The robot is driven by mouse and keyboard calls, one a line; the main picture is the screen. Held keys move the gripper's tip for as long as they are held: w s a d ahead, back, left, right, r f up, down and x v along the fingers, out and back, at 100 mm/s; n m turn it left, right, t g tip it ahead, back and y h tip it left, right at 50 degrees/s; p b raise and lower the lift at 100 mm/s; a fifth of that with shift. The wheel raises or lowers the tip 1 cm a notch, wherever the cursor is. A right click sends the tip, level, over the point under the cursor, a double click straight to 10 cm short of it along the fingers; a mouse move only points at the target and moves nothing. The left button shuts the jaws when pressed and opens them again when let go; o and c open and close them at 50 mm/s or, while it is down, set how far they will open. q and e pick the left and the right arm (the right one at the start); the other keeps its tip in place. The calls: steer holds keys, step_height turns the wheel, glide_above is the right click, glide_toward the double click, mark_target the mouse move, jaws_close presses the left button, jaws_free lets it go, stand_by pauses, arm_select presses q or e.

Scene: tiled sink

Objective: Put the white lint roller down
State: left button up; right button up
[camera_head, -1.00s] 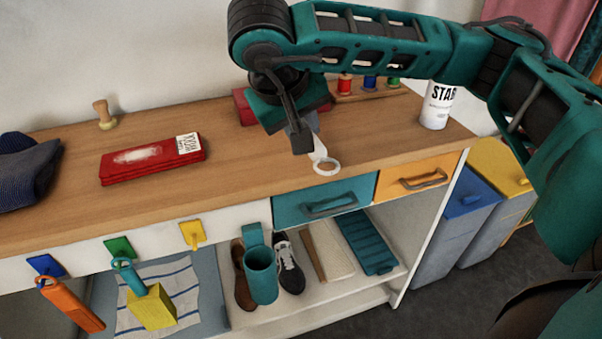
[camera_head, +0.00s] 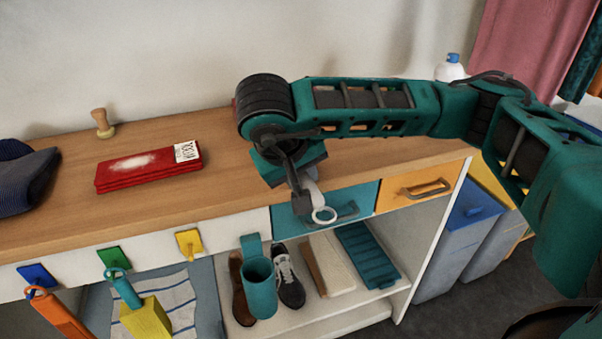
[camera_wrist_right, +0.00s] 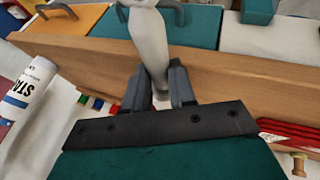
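The white lint roller (camera_head: 314,190) is held by my right gripper (camera_head: 302,193), its ring end (camera_head: 324,215) hanging down in front of the teal drawer, by the counter's front edge. In the right wrist view the pale roller (camera_wrist_right: 148,40) lies between the two dark fingers (camera_wrist_right: 158,88), which close on it. Its far end is partly hidden by the fingers. Below hangs a teal cup-shaped holder (camera_head: 259,285) on the front panel; it looks empty from here. My left gripper is not in view.
The wooden counter (camera_head: 230,180) carries a red packet (camera_head: 140,168), a small wooden peg (camera_head: 101,123) and dark cloth (camera_head: 25,180). Blue, green and yellow hooks line the front; the yellow hook (camera_head: 189,243) is bare. Shoes (camera_head: 288,276) stand on the shelf behind the holder.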

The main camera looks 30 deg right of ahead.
steer(key=o, duration=0.5)
steer(key=shift+c, duration=0.2)
